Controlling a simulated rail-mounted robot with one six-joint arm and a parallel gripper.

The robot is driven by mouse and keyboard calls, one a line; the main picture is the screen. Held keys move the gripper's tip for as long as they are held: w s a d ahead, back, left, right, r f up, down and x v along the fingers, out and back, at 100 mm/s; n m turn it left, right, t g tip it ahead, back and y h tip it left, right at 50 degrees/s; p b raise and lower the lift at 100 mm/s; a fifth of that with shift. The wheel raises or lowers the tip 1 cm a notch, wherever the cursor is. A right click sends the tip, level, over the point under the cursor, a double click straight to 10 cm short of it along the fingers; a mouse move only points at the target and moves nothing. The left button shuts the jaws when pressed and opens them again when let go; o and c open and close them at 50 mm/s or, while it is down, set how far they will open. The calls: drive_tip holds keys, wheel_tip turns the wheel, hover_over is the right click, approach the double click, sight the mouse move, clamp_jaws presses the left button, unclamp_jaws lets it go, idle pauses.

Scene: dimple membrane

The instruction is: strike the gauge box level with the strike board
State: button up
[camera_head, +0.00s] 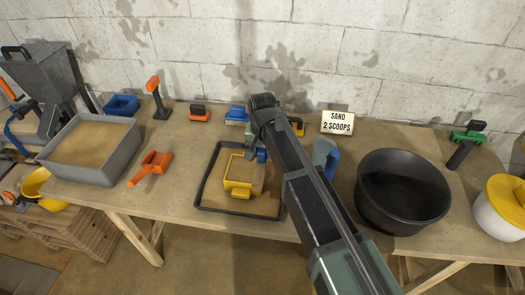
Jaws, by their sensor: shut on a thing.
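The yellow gauge box (236,186) stands in a shallow black tray (203,190) at the middle of the table. Sand-coloured fill shows inside the box. A tan board, which looks like the strike board (258,179), stands at the right side of the box, under my gripper (262,157). My gripper is shut on the board. My arm hides part of the gripper and the tray's right side, and I cannot tell whether the board touches the box rim.
A grey bin of sand (92,146) and an orange scoop (151,167) are at left. A large black tub (402,190) stands at right. Brushes and a blue tray (121,105) line the back, near a sign reading "SAND 2 SCOOPS" (338,122).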

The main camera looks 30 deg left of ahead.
drive_tip(key=shift+r, duration=0.15)
wheel_tip(320, 180, up, 3)
drive_tip(key=p, duration=0.3)
drive_tip(key=shift+r, duration=0.15)
drive_tip(key=shift+f, duration=0.2)
